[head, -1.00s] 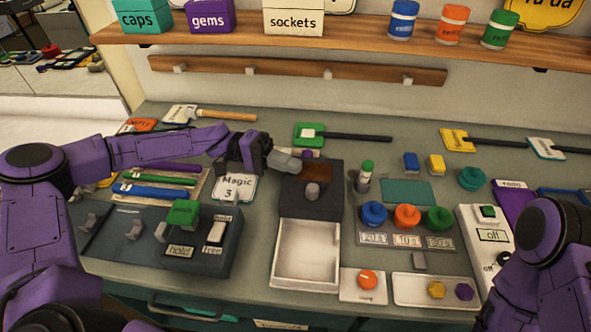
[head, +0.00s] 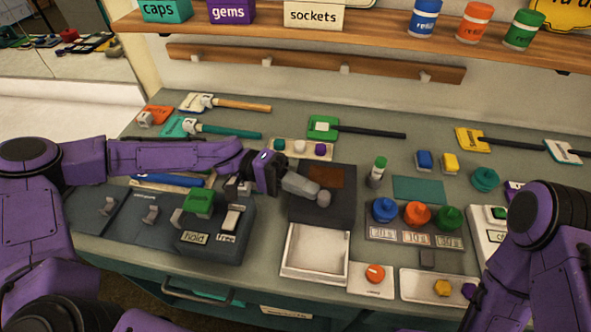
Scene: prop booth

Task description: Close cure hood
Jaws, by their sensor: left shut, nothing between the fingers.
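The cure hood (head: 342,209) is a dark grey box with a brown window on top and a grey round knob (head: 323,198) at its front. It sits behind a white open tray (head: 316,250), which is uncovered. My left gripper (head: 312,191) reaches in from the left over the hood. Its grey fingers are shut and empty, with their tips right beside the knob. I cannot tell whether they touch it. My right arm shows at the right edge, but its gripper is out of view.
Left of the hood stands a dark fixture with a green block (head: 198,202). Right of it are blue (head: 383,210), orange (head: 417,214) and green (head: 449,219) pots. An orange knob (head: 375,273) sits on a plate at front.

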